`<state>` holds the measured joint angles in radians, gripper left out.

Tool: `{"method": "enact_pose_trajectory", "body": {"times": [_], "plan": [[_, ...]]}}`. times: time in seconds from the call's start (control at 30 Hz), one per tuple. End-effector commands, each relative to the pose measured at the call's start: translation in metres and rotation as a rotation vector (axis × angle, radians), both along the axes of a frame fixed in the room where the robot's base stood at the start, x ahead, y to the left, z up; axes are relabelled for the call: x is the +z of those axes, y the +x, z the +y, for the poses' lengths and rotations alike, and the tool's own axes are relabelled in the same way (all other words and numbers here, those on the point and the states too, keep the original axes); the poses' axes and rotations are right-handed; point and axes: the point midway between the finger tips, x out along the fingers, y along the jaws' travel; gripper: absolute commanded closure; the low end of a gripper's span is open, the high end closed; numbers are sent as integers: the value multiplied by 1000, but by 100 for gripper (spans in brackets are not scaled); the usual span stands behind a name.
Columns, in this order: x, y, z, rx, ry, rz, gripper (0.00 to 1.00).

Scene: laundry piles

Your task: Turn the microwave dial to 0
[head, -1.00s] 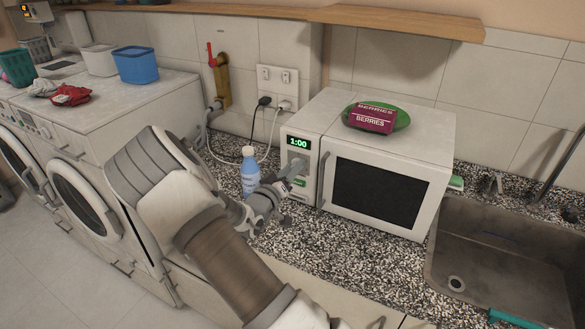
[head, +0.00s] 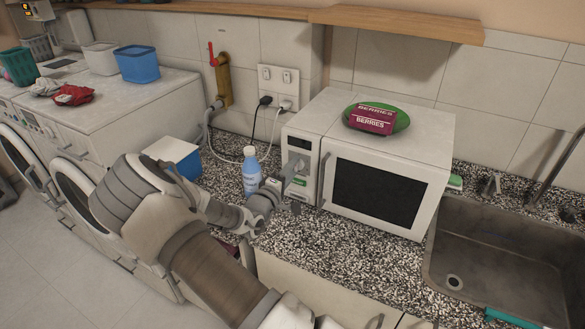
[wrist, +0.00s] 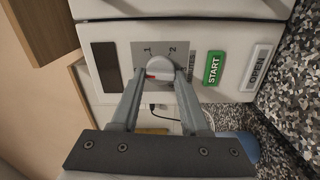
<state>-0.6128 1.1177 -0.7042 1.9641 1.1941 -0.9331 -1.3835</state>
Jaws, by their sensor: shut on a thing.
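The white microwave (head: 425,131) stands on the speckled counter, its door shut. Its display (head: 301,144) is dark, and it is also dark in the wrist view (wrist: 104,55). The white dial (wrist: 157,66) with a red mark sits on a grey plate with numbers 1 and 2 visible. My gripper (wrist: 161,76) is shut on the dial, one finger on each side. In the head view my gripper (head: 293,174) reaches the control panel from the left and mostly hides the dial. The green START button (wrist: 214,69) and the white OPEN button (wrist: 257,68) lie beside it.
A blue bottle with a white cap (head: 251,172) stands close to my arm. A green dish with a berries box (head: 372,119) sits on the microwave. A blue-and-white container (head: 180,157) is behind my arm. The sink (head: 500,235) is at right.

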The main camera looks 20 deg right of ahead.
Motion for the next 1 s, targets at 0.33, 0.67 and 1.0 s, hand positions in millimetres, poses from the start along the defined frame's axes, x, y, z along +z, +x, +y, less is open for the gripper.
{"method": "enact_pose_trajectory", "body": {"times": [0.33,0.67,1.0], "plan": [[-1,-1,0,-1,-66,88,100],[-2,-1,0,-1,-74,98,100],[-1,0,0,-1,-74,97,25]]}}
